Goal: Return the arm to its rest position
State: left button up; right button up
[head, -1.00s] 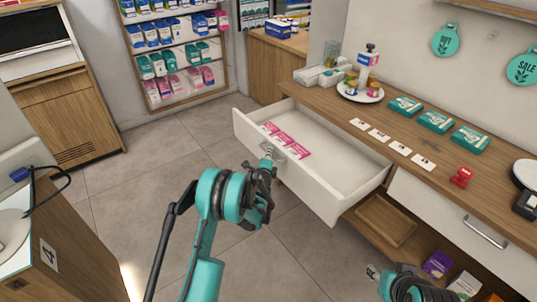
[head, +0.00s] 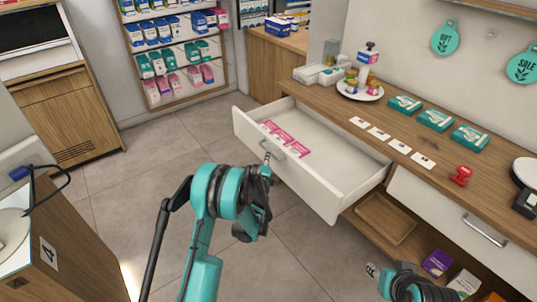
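My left arm reaches up in the middle of the head view. Its gripper (head: 266,165) is close to the handle of the open drawer (head: 344,205). I cannot tell whether it touches the handle, or whether its fingers are apart. Pink and white packs (head: 287,140) lie in the front left of the drawer, and the rest of the drawer is empty. My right gripper (head: 372,271) shows only in small part at the bottom right, below the counter, with its arm cut off by the frame edge.
The wooden counter (head: 330,97) holds a plate of bottles (head: 360,95), white cards (head: 401,147), teal boxes (head: 436,120) and a red stamp (head: 461,175). A lower shelf (head: 385,220) lies under the drawer. A side counter (head: 80,262) stands at left. Floor (head: 135,165) is clear between.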

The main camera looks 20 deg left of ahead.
pick_arm(q)
jog(key=shift+s+d+r, duration=0.15)
jog(key=shift+s, duration=0.95)
jog(key=s+r+n+g, duration=0.4)
jog(key=s+r+n, duration=0.5)
jog(key=s+r, duration=0.45)
jog(key=s+d+n+g, duration=0.1)
jog(key=s+n, duration=0.2)
jog(key=s, duration=0.6)
jog(key=s+d+f+n+g+h, duration=0.1)
jog(key=s+d+n+g, duration=0.1)
jog(key=s, duration=0.7)
jog(key=s+d+n+g+h, duration=0.1)
jog(key=s+n, duration=0.3)
jog(key=s, duration=0.5)
jog(key=shift+d+f+g, duration=0.35)
jog(key=shift+d+g, duration=0.1)
jog(key=shift+g, duration=0.15)
